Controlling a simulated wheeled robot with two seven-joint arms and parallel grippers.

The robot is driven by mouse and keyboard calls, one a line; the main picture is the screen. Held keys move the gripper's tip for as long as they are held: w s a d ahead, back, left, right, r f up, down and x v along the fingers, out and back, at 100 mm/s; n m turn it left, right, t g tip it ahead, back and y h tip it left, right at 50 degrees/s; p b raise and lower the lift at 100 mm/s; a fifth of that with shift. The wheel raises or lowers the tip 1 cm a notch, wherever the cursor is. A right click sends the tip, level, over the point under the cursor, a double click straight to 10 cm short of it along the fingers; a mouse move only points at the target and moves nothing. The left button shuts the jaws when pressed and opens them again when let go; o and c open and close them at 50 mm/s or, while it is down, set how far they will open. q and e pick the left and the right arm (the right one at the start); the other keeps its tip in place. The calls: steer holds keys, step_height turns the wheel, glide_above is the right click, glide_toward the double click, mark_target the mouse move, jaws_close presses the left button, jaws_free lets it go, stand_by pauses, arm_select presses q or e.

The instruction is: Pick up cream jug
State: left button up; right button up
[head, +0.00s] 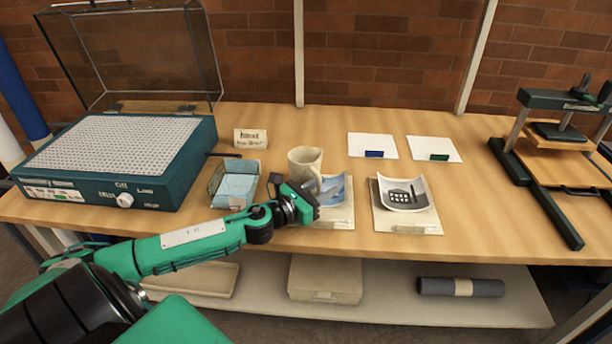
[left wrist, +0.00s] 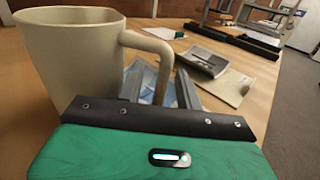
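The cream jug (head: 303,162) stands upright on the table, left of the middle in the head view. It is large at the left of the left wrist view (left wrist: 72,65), with its handle (left wrist: 152,42) toward the right. My left gripper (head: 314,200) is at the jug's near right side. In the left wrist view its fingers (left wrist: 160,90) are apart, with the lower handle showing between them. I see clear space beside the handle, though the fingertips are partly hidden. My right gripper is not in view.
A blue-lined open box (head: 236,184) stands left of the jug. Two mounted prints (head: 403,194) lie to the right, one partly behind my gripper. White cards (head: 372,145) lie behind. A teal lidded device (head: 118,155) and a press (head: 560,135) stand at the sides.

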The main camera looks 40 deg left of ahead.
arm_select(q)
steer(key=shift+w+d, duration=0.1)
steer(key=shift+w, duration=0.3)
steer(key=shift+c, duration=0.3)
jaws_close()
steer(key=shift+r, duration=0.25)
